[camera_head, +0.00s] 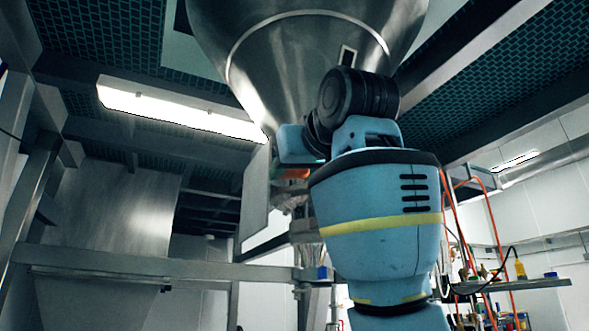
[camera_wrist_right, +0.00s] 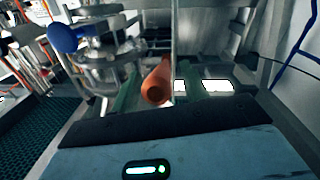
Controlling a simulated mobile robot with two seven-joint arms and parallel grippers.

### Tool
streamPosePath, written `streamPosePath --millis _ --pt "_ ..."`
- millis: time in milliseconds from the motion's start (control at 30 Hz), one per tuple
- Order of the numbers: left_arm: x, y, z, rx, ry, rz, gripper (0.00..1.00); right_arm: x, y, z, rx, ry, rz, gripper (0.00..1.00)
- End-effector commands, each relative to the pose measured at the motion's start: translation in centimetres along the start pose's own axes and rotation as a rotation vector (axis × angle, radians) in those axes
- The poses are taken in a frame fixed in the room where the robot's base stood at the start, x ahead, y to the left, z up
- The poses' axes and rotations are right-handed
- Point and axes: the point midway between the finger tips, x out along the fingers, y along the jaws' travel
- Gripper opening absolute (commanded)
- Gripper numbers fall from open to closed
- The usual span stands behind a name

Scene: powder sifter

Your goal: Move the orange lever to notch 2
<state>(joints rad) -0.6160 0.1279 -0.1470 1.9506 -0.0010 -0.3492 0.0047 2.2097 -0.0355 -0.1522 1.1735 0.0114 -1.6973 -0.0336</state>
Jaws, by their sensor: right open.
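The orange lever (camera_wrist_right: 157,82) shows in the right wrist view, its rounded end pointing toward the camera. My right gripper (camera_wrist_right: 160,88) is open, with one greenish finger on each side of the lever. I cannot tell whether either finger touches it. In the head view a small orange piece of the lever (camera_head: 291,173) shows beside my blue right arm, below the hopper. My arm hides most of the lever and the gripper there. The notches and their numbers cannot be made out. My left gripper is not in view.
A large steel hopper (camera_head: 300,55) hangs above my right arm. A metal plate (camera_head: 255,190) stands left of the arm, and a beam (camera_head: 150,262) crosses lower left. A blue knob (camera_wrist_right: 62,38) shows at upper left in the wrist view. A shelf (camera_head: 515,285) is at right.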

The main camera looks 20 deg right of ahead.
Motion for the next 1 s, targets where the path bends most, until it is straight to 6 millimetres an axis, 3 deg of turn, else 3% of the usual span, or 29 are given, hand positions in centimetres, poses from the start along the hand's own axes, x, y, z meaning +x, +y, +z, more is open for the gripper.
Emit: streamPosePath --millis 200,533,800,1000 --pt "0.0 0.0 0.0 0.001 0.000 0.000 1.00 0.0 0.0 0.0 0.000 0.000 0.000 0.42" --pt "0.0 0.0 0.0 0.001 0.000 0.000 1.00 0.0 0.0 0.0 0.000 0.000 0.000 0.00" --pt "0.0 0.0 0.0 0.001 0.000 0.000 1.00 0.1 0.0 0.2 0.001 0.008 0.002 0.00" --pt "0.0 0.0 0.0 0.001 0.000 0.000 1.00 1.0 -0.3 1.7 0.006 0.066 0.014 0.00"
